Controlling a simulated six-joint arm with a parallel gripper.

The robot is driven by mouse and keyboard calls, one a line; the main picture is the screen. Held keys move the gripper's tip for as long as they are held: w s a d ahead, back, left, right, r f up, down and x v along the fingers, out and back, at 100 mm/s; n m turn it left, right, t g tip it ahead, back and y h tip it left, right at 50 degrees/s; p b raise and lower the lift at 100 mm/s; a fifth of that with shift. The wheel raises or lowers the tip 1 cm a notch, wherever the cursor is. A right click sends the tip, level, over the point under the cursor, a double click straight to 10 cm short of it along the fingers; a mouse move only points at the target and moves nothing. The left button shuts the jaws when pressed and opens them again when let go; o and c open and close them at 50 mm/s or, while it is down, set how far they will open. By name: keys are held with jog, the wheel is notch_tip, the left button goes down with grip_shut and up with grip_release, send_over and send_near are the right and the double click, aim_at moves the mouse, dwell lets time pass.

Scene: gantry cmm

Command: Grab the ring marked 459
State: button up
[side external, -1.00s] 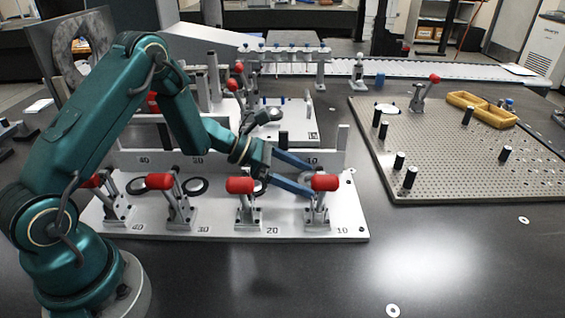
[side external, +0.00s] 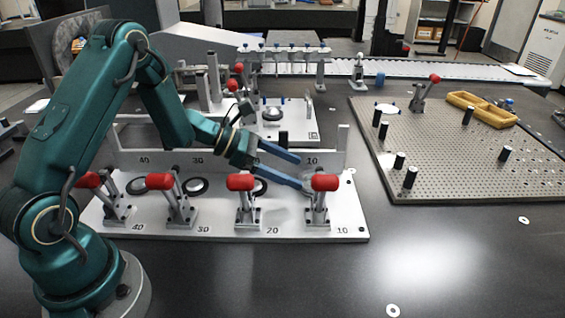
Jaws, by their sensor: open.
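No marking 459 can be read on any ring in this view. Dark rings lie on the white fixture plate (side external: 285,229): one ring (side external: 196,186) near the second clamp from the left, another ring (side external: 137,187) at the far left, and a third ring (side external: 262,188) partly hidden behind a red handle. Small pale rings lie on the dark table, one (side external: 393,310) at the front and one (side external: 524,220) at the right. My gripper (side external: 301,171) is open, its two blue fingers apart above the plate's right end, close to the clamp by the 10 label. I see nothing held.
Red-handled clamps stand along the plate, the rightmost (side external: 319,200) close to the fingertips. A grey upright wall (side external: 220,161) runs behind them. A perforated board (side external: 455,165) with black posts and yellow trays (side external: 482,109) is at the right.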

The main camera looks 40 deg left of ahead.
aim_at(308, 176)
jog(key=shift+x, duration=2.3)
grip_shut()
